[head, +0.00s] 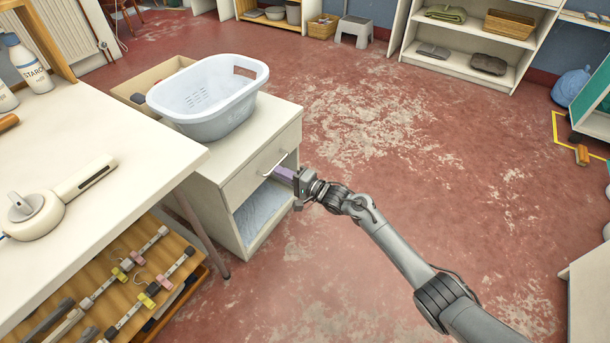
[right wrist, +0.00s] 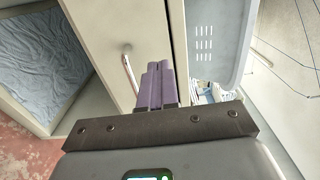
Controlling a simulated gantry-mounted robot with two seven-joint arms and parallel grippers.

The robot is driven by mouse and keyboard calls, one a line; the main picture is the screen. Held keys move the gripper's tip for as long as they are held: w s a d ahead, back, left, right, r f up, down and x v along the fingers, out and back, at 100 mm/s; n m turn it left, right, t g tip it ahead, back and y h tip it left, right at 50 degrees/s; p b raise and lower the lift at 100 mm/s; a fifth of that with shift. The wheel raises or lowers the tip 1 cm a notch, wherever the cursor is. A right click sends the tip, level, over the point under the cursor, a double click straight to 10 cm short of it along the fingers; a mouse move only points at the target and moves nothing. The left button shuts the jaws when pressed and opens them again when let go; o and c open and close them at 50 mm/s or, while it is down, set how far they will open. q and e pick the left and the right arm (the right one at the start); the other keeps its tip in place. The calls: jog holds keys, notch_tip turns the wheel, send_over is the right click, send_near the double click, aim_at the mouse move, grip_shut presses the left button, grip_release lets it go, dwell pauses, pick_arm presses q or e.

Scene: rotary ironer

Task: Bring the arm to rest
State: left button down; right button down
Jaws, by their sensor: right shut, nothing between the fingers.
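My right arm (head: 390,245) reaches in from the lower right of the head view to a white cabinet (head: 217,205). My right gripper (head: 283,174) is shut and empty, its purple fingers at the drawer front (head: 252,178). In the right wrist view the shut purple fingers (right wrist: 157,84) lie together, just right of the drawer's metal handle (right wrist: 129,72). The handle (head: 275,165) also shows in the head view by the fingertips. I cannot tell whether the fingers touch it. My left gripper is not in view.
A pale laundry basket (head: 205,100) stands on the cabinet, with folded blue cloth (head: 262,210) in the open space below the drawer. A white table (head: 95,140) with a starch bottle (head: 27,65) is at the left.

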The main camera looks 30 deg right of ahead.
jog(key=s+d+f+g+p, duration=0.15)
jog(key=s+f+p, duration=0.35)
jog(key=s, duration=0.6)
jog(key=s+a+r+g+h+p, duration=0.1)
jog(key=s+a+r+p, duration=0.1)
jog(key=s+a+p, duration=0.45)
jog(key=s+a+r+g+h+p, duration=0.1)
jog(key=s+a+r+p, duration=0.2)
jog(key=s, duration=0.6)
jog(key=s+d+r+n+g+h+p, duration=0.3)
jog(key=s+r+n+g, duration=0.1)
jog(key=s+r+n, duration=0.4)
jog(key=s+d+r+n+g+h+p, duration=0.25)
jog(key=s+r+n+g, duration=0.3)
jog(key=s, duration=0.55)
notch_tip(320, 180, up, 38)
jog(key=p, duration=3.8)
jog(key=shift+w+a+r+n+t+h, duration=0.25)
jog(key=shift+n+t+h, duration=0.1)
jog(key=shift+n+t, duration=0.1)
